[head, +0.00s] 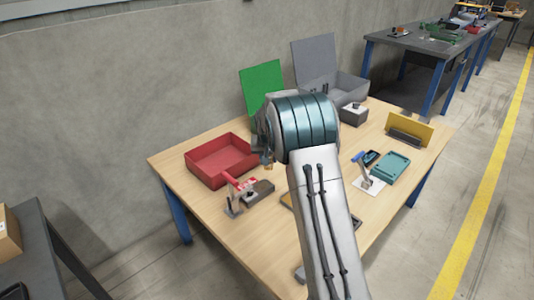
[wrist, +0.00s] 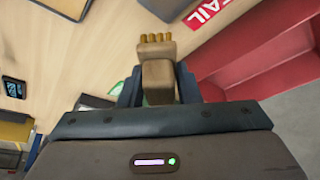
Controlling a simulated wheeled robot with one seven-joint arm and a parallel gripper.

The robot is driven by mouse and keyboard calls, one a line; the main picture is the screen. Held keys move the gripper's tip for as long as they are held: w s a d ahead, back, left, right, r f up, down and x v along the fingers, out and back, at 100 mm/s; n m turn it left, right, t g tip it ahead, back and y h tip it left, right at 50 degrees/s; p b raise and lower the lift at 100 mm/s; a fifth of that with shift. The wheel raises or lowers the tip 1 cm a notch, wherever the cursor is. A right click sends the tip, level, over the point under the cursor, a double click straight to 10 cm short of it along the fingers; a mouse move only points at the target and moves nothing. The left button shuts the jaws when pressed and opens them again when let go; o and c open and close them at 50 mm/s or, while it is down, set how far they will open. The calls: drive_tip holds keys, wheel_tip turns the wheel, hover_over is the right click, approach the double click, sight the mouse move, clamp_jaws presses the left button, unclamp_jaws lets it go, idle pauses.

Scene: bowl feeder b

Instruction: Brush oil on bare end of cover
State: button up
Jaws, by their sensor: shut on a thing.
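My gripper (wrist: 158,88) is shut on a brush (wrist: 157,50), a tan block with short golden-brown bristles pointing away from the wrist. In the head view my arm hides most of the gripper; a small brown tip (head: 267,164) shows beside the red tray. The bristles are over bare wooden tabletop in the wrist view. A teal, shallow rectangular part (head: 390,167), possibly the cover, lies on the right of the table, apart from my gripper. I cannot tell which end is bare. No oil can be made out.
A red tray (head: 204,176) stands at the left; its FAIL label (wrist: 208,12) shows in the wrist view. A red-handled clamp (head: 233,207) stands by a grey block (head: 258,191). A green panel (head: 262,88), grey bin (head: 352,89) and yellow stand (head: 412,126) line the back and right.

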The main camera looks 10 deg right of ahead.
drive_tip(key=shift+f+b, duration=1.65)
drive_tip(key=shift+f, duration=1.25)
drive_tip(key=shift+f+b, duration=0.65)
drive_tip(key=shift+f, duration=0.35)
